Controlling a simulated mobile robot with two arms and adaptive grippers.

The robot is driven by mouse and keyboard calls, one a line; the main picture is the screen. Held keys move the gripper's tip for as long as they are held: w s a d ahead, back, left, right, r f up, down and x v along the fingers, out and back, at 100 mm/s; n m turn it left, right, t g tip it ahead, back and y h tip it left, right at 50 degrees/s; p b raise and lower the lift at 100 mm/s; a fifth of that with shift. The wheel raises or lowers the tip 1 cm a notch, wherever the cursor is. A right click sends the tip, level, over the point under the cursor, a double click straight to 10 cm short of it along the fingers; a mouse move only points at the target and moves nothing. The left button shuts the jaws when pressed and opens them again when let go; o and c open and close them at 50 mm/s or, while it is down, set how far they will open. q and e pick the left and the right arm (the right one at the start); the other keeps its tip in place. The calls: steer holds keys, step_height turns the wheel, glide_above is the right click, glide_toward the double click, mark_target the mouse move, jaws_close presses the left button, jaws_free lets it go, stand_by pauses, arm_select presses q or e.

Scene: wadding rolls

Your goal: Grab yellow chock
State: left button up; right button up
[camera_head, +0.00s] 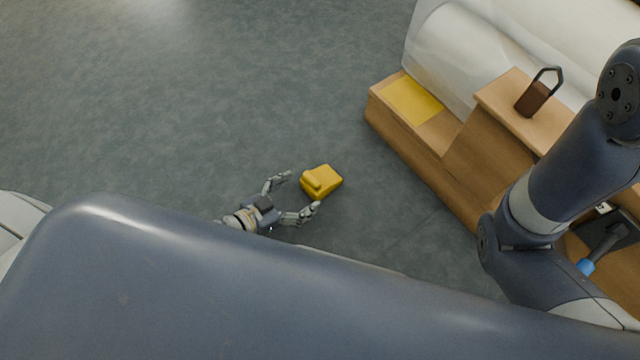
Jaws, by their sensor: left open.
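The yellow chock (322,181) lies on the grey floor near the middle of the head view, with a raised bar on its left side. My left gripper (297,193) is just to the left of and below the chock in the picture, its two fingers spread and pointing toward it. The jaws are open with nothing between them; whether a fingertip touches the chock I cannot tell. My right arm shows at the right, but its gripper is out of view.
A wooden stand (440,160) with a yellow patch (412,99) holds a large white wrapped roll (455,50) at the right. A brown block with a dark handle (534,97) stands on its upper step. A blue-tipped tool (586,267) lies lower right. The floor at left is clear.

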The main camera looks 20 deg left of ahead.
mark_target(307, 187)
arm_select(q)
steer(key=b+x, duration=0.1)
steer(key=x, duration=0.2)
steer(key=shift+s+f, duration=0.1)
steer(key=b+x, duration=0.2)
steer(key=x, duration=0.2)
steer(key=shift+a+b, duration=0.15)
steer(key=shift+b, duration=0.15)
steer(key=shift+w+d, duration=0.35)
steer(key=shift+w, duration=0.25)
steer(key=c, duration=1.4)
steer(key=shift+c, duration=0.2)
